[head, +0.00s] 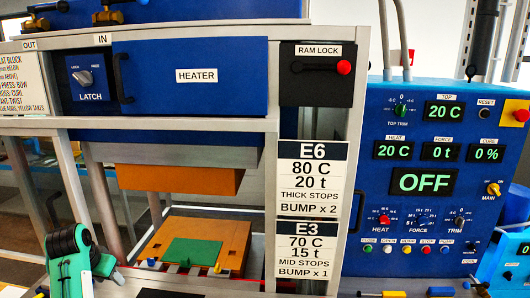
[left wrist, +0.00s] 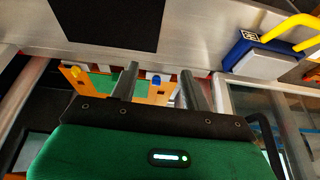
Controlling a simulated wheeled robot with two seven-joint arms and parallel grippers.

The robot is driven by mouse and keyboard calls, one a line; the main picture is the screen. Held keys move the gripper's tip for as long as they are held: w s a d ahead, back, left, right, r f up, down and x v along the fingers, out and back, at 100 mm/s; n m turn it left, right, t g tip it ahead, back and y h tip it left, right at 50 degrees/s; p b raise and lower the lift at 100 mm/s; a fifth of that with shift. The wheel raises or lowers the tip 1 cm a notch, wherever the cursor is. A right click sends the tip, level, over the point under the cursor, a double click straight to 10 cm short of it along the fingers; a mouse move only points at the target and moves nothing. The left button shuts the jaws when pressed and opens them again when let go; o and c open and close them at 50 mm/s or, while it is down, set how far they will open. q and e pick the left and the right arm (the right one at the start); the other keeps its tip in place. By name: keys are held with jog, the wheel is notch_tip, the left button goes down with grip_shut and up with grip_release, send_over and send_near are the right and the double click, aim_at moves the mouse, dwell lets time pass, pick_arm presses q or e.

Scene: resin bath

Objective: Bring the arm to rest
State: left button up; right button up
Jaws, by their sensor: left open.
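My left gripper (head: 82,238), green and black, is at the lower left of the head view, in front of the press frame and left of the lower plate. In the left wrist view its two grey fingers (left wrist: 158,78) stand apart with nothing between them. The wrist view shows the orange plate (left wrist: 152,95) with its green sheet beyond the fingers. I do not see my right gripper.
The press has an orange upper block (head: 180,179) above an orange lower plate (head: 226,242) with a green sheet (head: 192,251). The blue heater box (head: 190,98) is above. A blue control panel (head: 425,232) reading OFF stands right. Metal posts flank the press opening.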

pick_arm(q)
jog(key=s+d+f+y, duration=0.2)
jog(key=s+d+f, duration=0.6)
jog(key=s+f, duration=0.6)
jog(key=s+d+f+m+g+h, duration=0.1)
jog(key=s+d, duration=0.5)
jog(key=s, duration=0.4)
jog(key=s+d+f+h, duration=0.1)
jog(key=s+d, duration=0.5)
jog(key=s, duration=0.4)
notch_tip(320, 180, down, 34)
jog(key=g+b, duration=0.1)
jog(key=b, duration=0.3)
jog(key=s+a+f+b, duration=0.1)
jog(key=s+f, duration=0.9)
jog(key=f, duration=0.2)
jog(key=s+a+f+g+b, duration=0.1)
jog(key=s+a+f+b, duration=0.1)
jog(key=s+f, duration=0.7)
jog(key=shift+s+a+f+g+b, duration=0.15)
jog(key=shift+s+f+g+b, duration=0.2)
jog(key=shift+f, duration=1.35)
